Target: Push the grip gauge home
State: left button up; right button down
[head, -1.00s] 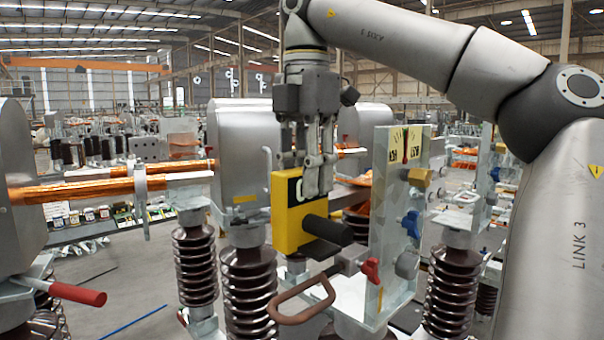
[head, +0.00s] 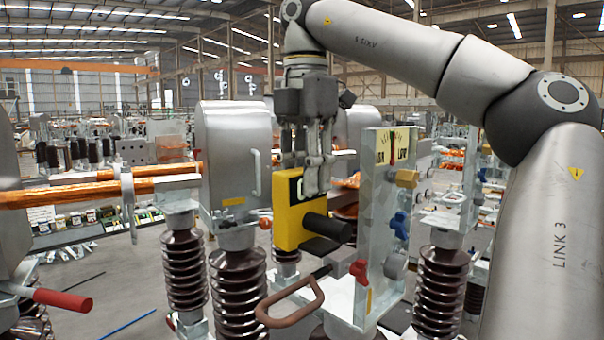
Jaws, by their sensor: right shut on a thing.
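A yellow block with a black cylindrical handle, which I take to be the grip gauge (head: 289,222), hangs upright in the middle of the head view. My right gripper (head: 311,188) comes down from above and is shut on its upper part. The black handle points to the right, toward a grey upright plate (head: 376,215) with a dial (head: 397,147) at its top. In the picture the handle's end lies close to the plate's left edge; I cannot tell whether they touch. The slot or seat for the gauge is not clearly visible. My left gripper is not in view.
A brown loop handle (head: 291,312) sticks out below the gauge. The plate carries a red knob (head: 359,270) and a blue knob (head: 401,225). Brown ribbed insulators (head: 236,291) stand below. A grey cabinet (head: 229,150) is behind left, and a red-handled lever (head: 62,299) at lower left.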

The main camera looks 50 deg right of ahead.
jog(key=shift+s+d, duration=0.15)
jog(key=shift+d, duration=1)
jog(key=c, duration=1)
grip_release()
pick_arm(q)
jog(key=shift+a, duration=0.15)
